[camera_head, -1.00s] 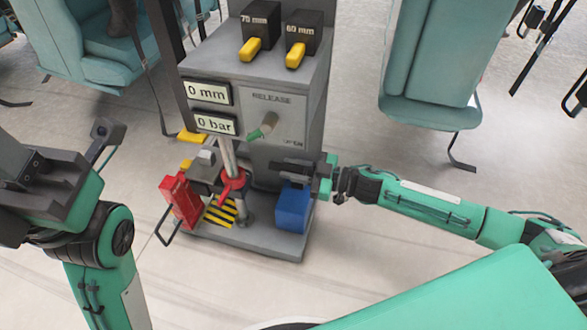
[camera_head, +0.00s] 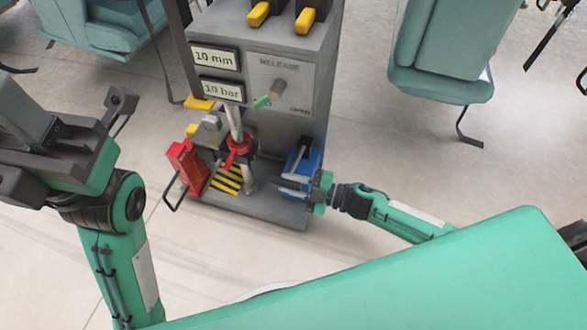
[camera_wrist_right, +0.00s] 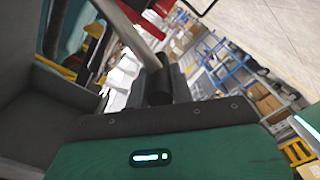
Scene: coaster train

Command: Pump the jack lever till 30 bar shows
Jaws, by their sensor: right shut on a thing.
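The jack stand has two readouts: the upper (camera_head: 214,57) shows 10 mm and the lower (camera_head: 221,90) shows 10 bar. Under them is a metal post with a red collar (camera_head: 239,146). My right gripper (camera_head: 285,182) is low at the stand's right side, in front of a blue block (camera_head: 309,160), and shut on the lever. The lever is hard to make out in the head view; a grey bar, seemingly the lever (camera_wrist_right: 130,28), runs to a dark grip in the right wrist view. My left gripper (camera_head: 75,125) is at the left, away from the stand; its jaw opening is unclear.
A release knob (camera_head: 277,92) with a green tip is on the panel. A red box (camera_head: 186,166) with a black handle stands at the base's left. Yellow-handled blocks sit on top. Teal seats (camera_head: 437,55) hang on both sides. The floor in front is clear.

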